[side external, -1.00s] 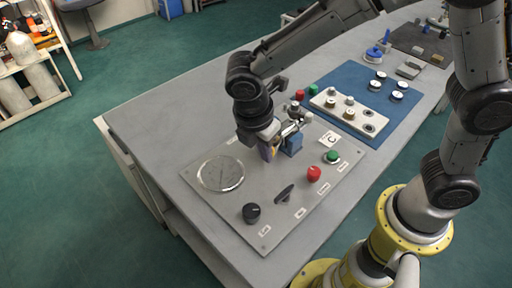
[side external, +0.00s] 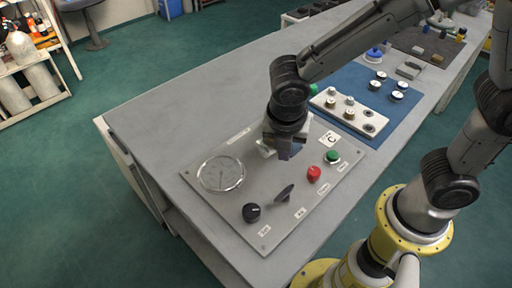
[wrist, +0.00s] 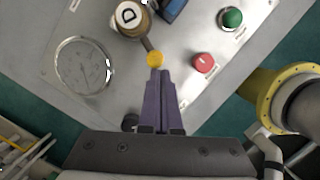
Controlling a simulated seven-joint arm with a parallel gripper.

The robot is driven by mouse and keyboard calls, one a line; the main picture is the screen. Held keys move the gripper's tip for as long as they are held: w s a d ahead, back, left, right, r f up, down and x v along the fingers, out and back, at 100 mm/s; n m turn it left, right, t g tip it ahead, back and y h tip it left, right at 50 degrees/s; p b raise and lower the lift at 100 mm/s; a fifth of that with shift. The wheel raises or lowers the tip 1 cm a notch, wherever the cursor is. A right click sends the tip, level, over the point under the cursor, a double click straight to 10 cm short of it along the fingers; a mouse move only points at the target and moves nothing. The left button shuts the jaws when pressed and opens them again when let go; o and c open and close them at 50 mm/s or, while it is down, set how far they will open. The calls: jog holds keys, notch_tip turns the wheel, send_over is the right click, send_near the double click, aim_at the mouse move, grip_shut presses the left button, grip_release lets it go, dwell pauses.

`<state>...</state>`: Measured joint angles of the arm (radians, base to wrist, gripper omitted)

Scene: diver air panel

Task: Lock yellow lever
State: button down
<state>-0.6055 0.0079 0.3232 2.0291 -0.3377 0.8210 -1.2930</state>
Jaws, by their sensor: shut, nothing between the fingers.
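In the wrist view, the yellow lever tip (wrist: 155,59) is a round yellow knob on a short metal arm. The arm runs up and left to a brass valve body (wrist: 130,18) with a white cap marked D. My gripper (wrist: 160,73) has its purple fingers together and empty. The fingertips are just below the yellow knob in the picture; I cannot tell whether they touch it. In the side view, my gripper's wrist is over the far middle of the grey panel (side external: 215,205) and hides the lever and valve.
A round gauge (wrist: 83,66) lies left of the valve. A blue block (wrist: 172,9) is beside it. Red (wrist: 203,63) and green (wrist: 232,17) buttons stand to the right. A black knob (side external: 251,212) and a dark switch (side external: 284,194) sit along the panel's near edge.

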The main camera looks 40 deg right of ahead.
jog(key=shift+s+d+n, duration=0.25)
jog(key=shift+d+n, duration=0.35)
jog(key=shift+n, duration=0.2)
jog(key=shift+d, duration=0.15)
jog(key=shift+w, duration=0.1)
